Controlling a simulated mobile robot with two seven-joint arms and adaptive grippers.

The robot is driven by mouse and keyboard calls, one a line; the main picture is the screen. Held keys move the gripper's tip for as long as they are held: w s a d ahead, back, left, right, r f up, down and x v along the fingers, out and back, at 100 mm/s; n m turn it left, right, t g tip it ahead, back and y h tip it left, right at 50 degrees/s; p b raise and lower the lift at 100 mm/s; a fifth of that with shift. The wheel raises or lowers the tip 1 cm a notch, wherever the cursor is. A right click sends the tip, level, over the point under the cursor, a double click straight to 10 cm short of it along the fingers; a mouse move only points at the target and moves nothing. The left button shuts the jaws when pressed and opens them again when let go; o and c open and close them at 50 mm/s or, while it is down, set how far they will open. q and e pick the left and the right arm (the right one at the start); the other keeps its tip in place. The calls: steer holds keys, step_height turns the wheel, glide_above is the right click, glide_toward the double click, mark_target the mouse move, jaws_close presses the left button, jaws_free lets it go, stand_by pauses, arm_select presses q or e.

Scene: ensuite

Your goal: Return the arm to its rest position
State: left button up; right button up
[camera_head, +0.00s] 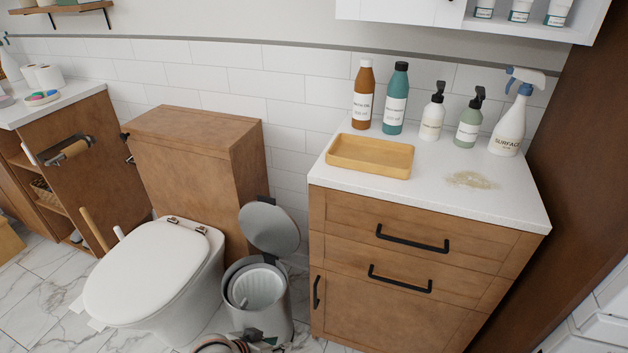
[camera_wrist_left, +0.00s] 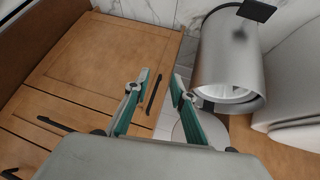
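My left gripper (camera_head: 262,338) shows only partly at the bottom edge of the head view, in front of the pedal bin (camera_head: 272,310). In the left wrist view its two green-sided fingers (camera_wrist_left: 161,84) are apart with nothing between them. The wooden cabinet front (camera_wrist_left: 100,55) lies to the left of the fingers there, and the metal bin (camera_wrist_left: 228,60) to the right. Most of the left arm is out of view. My right gripper is in neither view.
The bin's lid (camera_head: 269,228) stands open. The toilet (camera_head: 155,275) is left of the bin. The white countertop (camera_head: 440,205) holds a wooden tray (camera_head: 370,157), several bottles and a beige smear (camera_head: 472,180). Drawer handles (camera_head: 412,238) stick out from the cabinet.

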arm_select(q)
steer(key=s+a+r+t+y+p, duration=0.1)
steer(key=s+a+r+t+p, duration=0.1)
steer(key=s+a+r, duration=0.3)
steer(key=s+a+r+t+y+p, duration=0.1)
steer(key=s+a+r, duration=0.4)
steer(key=s, duration=0.7)
steer(key=t+p, duration=0.1)
steer(key=p, duration=0.1)
steer(key=shift+a+r+t+p, duration=0.25)
steer(key=shift+r+t+p, duration=0.05)
steer(key=shift+r+t, duration=0.1)
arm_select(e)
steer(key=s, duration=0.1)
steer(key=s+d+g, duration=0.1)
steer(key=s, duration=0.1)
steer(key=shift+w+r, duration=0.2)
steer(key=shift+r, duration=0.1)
